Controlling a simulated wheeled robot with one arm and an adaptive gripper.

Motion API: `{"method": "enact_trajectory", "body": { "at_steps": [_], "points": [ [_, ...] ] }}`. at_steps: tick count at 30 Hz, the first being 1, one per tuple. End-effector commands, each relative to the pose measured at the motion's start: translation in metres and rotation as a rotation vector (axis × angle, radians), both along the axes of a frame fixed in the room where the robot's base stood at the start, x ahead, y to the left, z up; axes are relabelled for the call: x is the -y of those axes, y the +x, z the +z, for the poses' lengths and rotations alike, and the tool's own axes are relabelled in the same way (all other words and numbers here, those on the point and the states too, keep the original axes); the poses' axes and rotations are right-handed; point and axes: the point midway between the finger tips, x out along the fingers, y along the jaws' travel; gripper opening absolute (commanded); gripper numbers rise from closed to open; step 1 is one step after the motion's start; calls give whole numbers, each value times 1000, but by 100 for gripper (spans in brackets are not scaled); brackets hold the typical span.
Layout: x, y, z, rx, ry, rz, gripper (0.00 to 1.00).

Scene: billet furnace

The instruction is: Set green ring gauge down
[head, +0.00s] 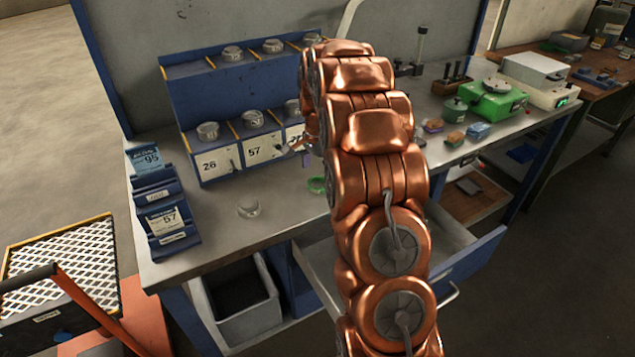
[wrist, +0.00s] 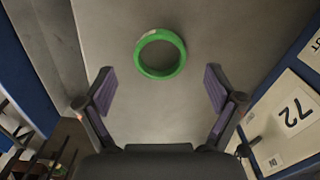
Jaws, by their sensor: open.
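The green ring gauge (wrist: 160,74) lies flat on the grey bench top in the wrist view, just beyond my fingertips and roughly centred between them. In the head view my gripper is mostly hidden behind my arm.
A blue rack (head: 215,90) with numbered bins stands at the bench's back left. Blue card holders (head: 165,205) stand at the left edge. A green scale (head: 494,100) and small blocks are at right. An open drawer (head: 318,275) juts out below.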

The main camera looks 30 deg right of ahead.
Motion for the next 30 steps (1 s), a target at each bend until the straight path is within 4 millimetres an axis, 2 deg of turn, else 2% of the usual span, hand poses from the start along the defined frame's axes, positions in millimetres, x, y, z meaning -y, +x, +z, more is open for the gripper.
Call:
{"method": "enact_trajectory", "body": {
  "at_steps": [6, 14, 30],
  "points": [
    [1, 0, -24, 1, -1, 0, 92],
    [1, 0, -29, 3, -2, 0, 91],
    [1, 0, -29, 3, -1, 0, 35]
  ]
}}
